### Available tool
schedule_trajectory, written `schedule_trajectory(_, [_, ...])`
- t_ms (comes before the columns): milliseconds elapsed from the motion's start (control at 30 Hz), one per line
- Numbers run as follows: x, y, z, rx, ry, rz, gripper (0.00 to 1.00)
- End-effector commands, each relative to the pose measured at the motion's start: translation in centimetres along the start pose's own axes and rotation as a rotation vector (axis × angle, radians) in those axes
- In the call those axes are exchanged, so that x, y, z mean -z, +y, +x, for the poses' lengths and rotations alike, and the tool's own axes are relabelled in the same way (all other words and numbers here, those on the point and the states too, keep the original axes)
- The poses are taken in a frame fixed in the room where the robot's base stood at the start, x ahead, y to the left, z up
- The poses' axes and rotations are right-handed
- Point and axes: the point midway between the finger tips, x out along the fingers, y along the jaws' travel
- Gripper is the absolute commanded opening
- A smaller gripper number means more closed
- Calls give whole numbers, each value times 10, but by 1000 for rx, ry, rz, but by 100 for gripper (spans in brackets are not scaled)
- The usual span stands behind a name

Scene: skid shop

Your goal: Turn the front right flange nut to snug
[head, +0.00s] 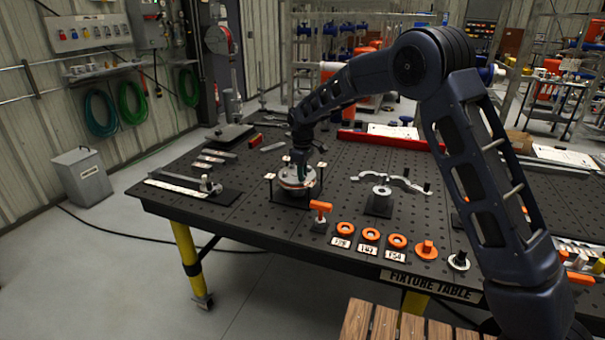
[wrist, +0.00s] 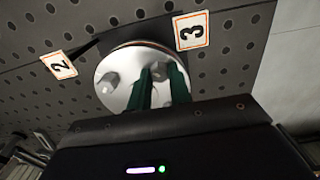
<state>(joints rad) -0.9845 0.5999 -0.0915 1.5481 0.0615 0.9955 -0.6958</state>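The round metal flange (head: 290,183) sits in a dark stand on the fixture table. In the wrist view, its pale disc (wrist: 118,97) carries a grey nut (wrist: 109,82) at the left. A second grey nut (wrist: 158,71) shows at my fingertips. My gripper (head: 300,163) points down over the flange. In the wrist view, the green fingers of my gripper (wrist: 160,74) stand a little apart, one on each side of that second nut. I cannot tell whether they press on it. The rest of the flange is hidden behind my fingers and gripper body.
Number tags 2 (wrist: 59,65) and 3 (wrist: 191,30) stand by the flange. On the fixture table (head: 250,222), an orange-handled tool (head: 320,210), several orange rings and a curved metal part on a stand (head: 380,190) lie to the right. Metal bars lie at the left.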

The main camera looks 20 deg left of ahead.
Motion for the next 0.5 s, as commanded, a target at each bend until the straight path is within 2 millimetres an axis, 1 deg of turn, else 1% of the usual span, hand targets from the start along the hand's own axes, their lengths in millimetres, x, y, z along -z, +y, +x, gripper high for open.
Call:
schedule_trajectory(33, [0, 0, 0, 0, 0, 0, 4])
schedule_trajectory(67, [0, 0, 0, 0, 0, 0, 0])
schedule_trajectory(333, [0, 0, 0, 0, 0, 20, 0])
schedule_trajectory(500, [0, 1, 0, 0, 0, 84, 0])
